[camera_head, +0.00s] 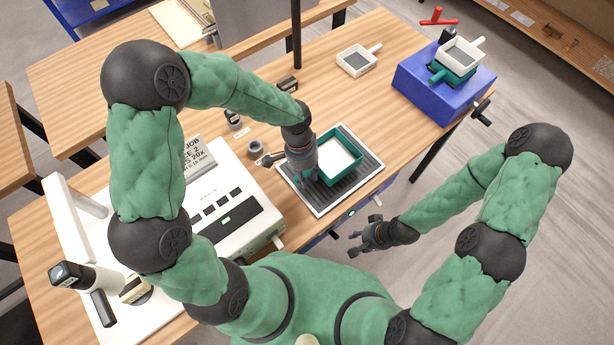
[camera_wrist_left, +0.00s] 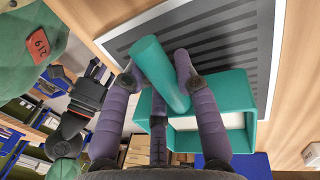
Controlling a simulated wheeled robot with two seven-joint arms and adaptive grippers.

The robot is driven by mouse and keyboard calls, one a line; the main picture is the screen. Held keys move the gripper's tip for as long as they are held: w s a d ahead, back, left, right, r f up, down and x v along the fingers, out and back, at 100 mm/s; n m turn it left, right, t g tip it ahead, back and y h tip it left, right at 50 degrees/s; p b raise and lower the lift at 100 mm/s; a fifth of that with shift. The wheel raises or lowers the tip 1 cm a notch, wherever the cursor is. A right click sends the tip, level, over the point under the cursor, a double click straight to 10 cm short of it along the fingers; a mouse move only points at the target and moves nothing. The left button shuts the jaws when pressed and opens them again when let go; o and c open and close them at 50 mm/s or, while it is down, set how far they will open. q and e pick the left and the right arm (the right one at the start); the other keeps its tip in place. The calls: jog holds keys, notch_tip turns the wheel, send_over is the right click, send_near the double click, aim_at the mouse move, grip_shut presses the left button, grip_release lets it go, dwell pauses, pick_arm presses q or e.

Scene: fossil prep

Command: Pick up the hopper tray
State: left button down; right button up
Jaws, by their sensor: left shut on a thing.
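The hopper tray, a teal square tray with a pale inside (camera_head: 352,143), sits over the dark slotted plate (camera_head: 369,180) in the middle of the table. In the left wrist view its teal wall (camera_wrist_left: 240,85) and round teal handle (camera_wrist_left: 160,75) are close. My left gripper (camera_head: 309,178) is at the tray's left side, its fingers (camera_wrist_left: 165,95) shut around the handle. I cannot tell whether the tray touches the plate. My right gripper (camera_head: 368,240) is empty, with fingers spread, off the table's front edge.
A white handled tray (camera_head: 356,60) lies farther back. A blue box (camera_head: 440,88) at the right bears stacked white and teal trays. A white machine (camera_head: 225,205) stands left of the plate, with small dark jars near it. A dark upright post (camera_head: 296,35) rises behind.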

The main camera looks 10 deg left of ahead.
pick_arm(q)
jog(key=d+r+p, duration=0.1)
jog(key=d+r, duration=0.8)
jog(key=d, duration=0.5)
jog(key=shift+r+p, duration=0.3)
jog(key=shift+s, duration=0.1)
jog(key=c, duration=1.8)
grip_release()
jog(key=shift+a, duration=0.1)
grip_shut()
